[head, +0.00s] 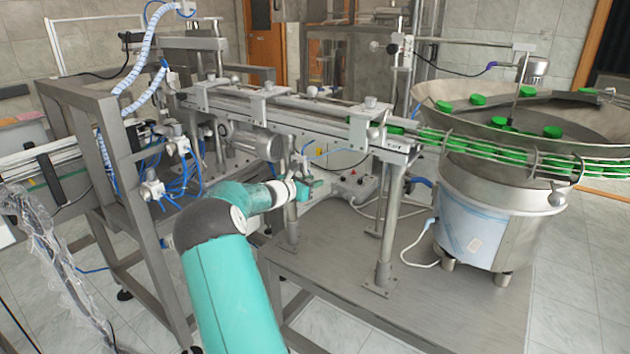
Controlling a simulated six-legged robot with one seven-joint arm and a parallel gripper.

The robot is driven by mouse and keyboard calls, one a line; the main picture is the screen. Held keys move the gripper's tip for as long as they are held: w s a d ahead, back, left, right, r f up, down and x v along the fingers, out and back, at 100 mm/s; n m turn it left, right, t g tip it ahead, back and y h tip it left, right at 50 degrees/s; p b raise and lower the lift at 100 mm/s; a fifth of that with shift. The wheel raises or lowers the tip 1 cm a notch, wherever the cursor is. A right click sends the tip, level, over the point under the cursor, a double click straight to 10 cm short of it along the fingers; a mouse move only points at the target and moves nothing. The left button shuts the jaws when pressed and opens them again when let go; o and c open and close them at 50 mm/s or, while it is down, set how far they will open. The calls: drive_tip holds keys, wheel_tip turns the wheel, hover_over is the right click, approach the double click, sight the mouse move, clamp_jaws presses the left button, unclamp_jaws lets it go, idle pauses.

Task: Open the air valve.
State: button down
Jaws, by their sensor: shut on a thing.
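My gripper (309,187) is in the middle of the head view, at the end of my teal arm, beside a steel post under the conveyor. It is small in the picture and partly covered by its own wrist. It is shut on a small part there, which appears to be the air valve. The jaws and wrist hide most of that part, so I cannot make out the angle of its handle. A thin blue air hose (306,146) shows just above the gripper.
A conveyor rail (300,105) runs above my gripper. A steel leg (389,230) and a round cap feeder bowl (480,205) with green caps stand to the right. A steel frame (125,200) with blue hoses stands left. The steel base plate (340,285) is mostly bare.

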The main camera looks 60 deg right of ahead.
drive_tip(key=shift+w+d+f+m+t, duration=0.2)
drive_tip(key=shift+w+m+t, duration=0.25)
drive_tip(key=shift+w+m, duration=0.6)
drive_tip(key=shift+w+d+f+m+t, duration=0.1)
drive_tip(key=shift+w+f+m+t, duration=0.3)
drive_tip(key=shift+m, duration=1.05)
drive_tip(key=shift+w+r, duration=0.15)
drive_tip(key=shift+w, duration=0.15)
drive_tip(key=c, duration=1.1)
unclamp_jaws()
drive_tip(key=shift+a, duration=0.15)
drive_tip(key=v, duration=1.3)
drive_tip(key=shift+a, duration=0.3)
